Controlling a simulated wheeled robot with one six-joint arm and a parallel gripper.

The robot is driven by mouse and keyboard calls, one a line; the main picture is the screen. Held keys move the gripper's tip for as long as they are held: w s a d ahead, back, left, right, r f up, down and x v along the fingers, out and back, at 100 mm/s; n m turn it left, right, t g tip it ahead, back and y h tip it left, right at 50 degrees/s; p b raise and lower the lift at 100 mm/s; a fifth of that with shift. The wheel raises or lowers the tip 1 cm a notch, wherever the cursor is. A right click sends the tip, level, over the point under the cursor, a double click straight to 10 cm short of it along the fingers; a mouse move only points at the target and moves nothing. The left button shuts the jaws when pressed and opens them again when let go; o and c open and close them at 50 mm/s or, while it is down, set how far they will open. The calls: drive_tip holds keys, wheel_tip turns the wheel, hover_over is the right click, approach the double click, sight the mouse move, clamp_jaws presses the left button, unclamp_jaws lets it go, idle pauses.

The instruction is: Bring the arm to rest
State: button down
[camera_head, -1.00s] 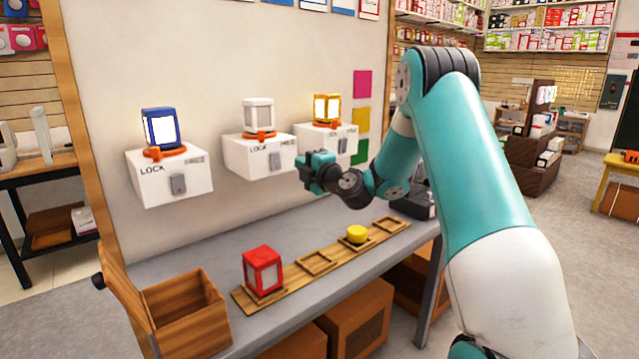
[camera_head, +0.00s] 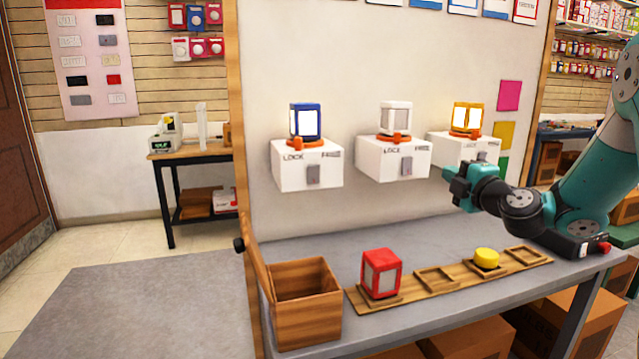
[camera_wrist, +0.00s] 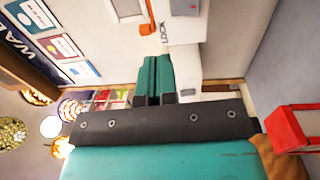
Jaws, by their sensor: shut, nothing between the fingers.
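My gripper (camera_head: 458,186) is shut and empty. It hangs in the air in front of the right white lock box (camera_head: 452,150), above the workbench (camera_head: 345,262). In the wrist view its teal fingers (camera_wrist: 155,80) lie together, with a white box behind them. My arm comes in from the right edge of the head view, and its upper part is cut off there.
Floor at left is clear.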

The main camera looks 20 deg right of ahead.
drive_tip(key=s+a+r+g+y+p, duration=0.1)
drive_tip(key=s+a+g+y+p, duration=0.15)
drive_tip(key=a, duration=0.55)
drive_tip(key=s+a+r+m+g+y+p, duration=0.1)
drive_tip(key=s+a+g+y, duration=0.25)
drive_tip(key=a, duration=0.55)
drive_tip(key=s+a+r+g+y+p, duration=0.1)
drive_tip(key=s+a+g+y, duration=0.15)
drive_tip(key=a, duration=0.55)
drive_tip(key=s+a+m+g+h+p, duration=0.2)
drive_tip(key=s+m+g, duration=0.3)
drive_tip(key=s, duration=0.7)
drive_tip(key=s+a+m+g+h+p, duration=0.2)
drive_tip(key=s+a+m+g, duration=0.2)
drive_tip(key=s, duration=0.9)
drive_tip(key=shift+m+g+h+p, duration=0.4)
drive_tip(key=shift+m+g, duration=0.2)
drive_tip(key=shift+g, duration=0.15)
drive_tip(key=shift+w, duration=0.1)
